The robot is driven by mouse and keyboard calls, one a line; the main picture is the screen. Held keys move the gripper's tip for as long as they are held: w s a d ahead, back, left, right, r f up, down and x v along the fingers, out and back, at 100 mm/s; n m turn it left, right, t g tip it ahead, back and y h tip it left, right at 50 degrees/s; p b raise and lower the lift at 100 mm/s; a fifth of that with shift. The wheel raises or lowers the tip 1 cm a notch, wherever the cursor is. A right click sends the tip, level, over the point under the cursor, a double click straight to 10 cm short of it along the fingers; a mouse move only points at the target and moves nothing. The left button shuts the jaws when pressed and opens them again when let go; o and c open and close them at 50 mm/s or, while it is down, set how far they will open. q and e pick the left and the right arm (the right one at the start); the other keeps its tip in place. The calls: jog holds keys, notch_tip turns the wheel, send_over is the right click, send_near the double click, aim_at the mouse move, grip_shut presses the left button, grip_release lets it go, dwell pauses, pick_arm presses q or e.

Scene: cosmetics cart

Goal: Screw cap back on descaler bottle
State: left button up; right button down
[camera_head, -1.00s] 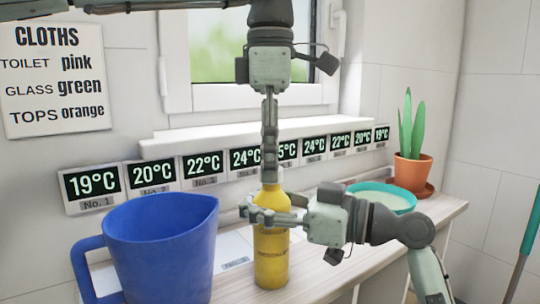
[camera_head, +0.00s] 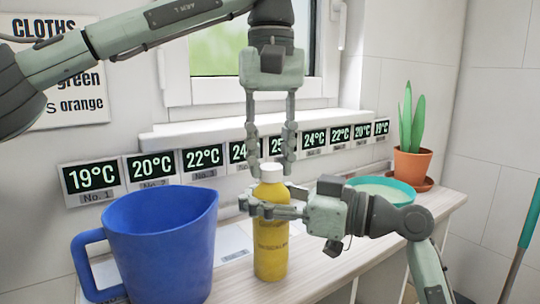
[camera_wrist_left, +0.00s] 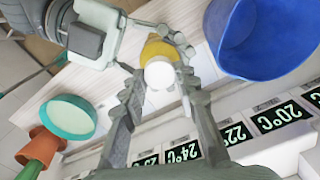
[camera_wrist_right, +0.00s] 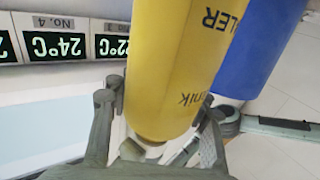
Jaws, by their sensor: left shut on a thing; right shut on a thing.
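The yellow descaler bottle (camera_head: 271,240) stands upright on the counter, with its white cap (camera_head: 271,173) on top. My left gripper (camera_head: 271,165) points down from above, with one finger on each side of the cap, shut on it. The left wrist view shows the cap (camera_wrist_left: 160,73) between the fingertips. Whether the cap is seated on the thread cannot be told. My right gripper (camera_head: 256,208) comes from the right and is shut around the bottle's upper body. In the right wrist view the bottle (camera_wrist_right: 180,70) lies between its fingers.
A large blue jug (camera_head: 155,245) stands close left of the bottle. A teal-rimmed bowl (camera_head: 385,183) and a potted plant (camera_head: 411,163) are to the right. Temperature cards (camera_head: 203,163) line the wall behind, under the window sill. The counter's front strip is clear.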

pick_arm(q)
jog(key=m, duration=1.2)
jog(key=shift+d, duration=0.1)
jog(key=o, duration=0.7)
jog(key=shift+o, duration=0.2)
jog(key=shift+r, duration=2.3)
jog(key=shift+c, duration=0.3)
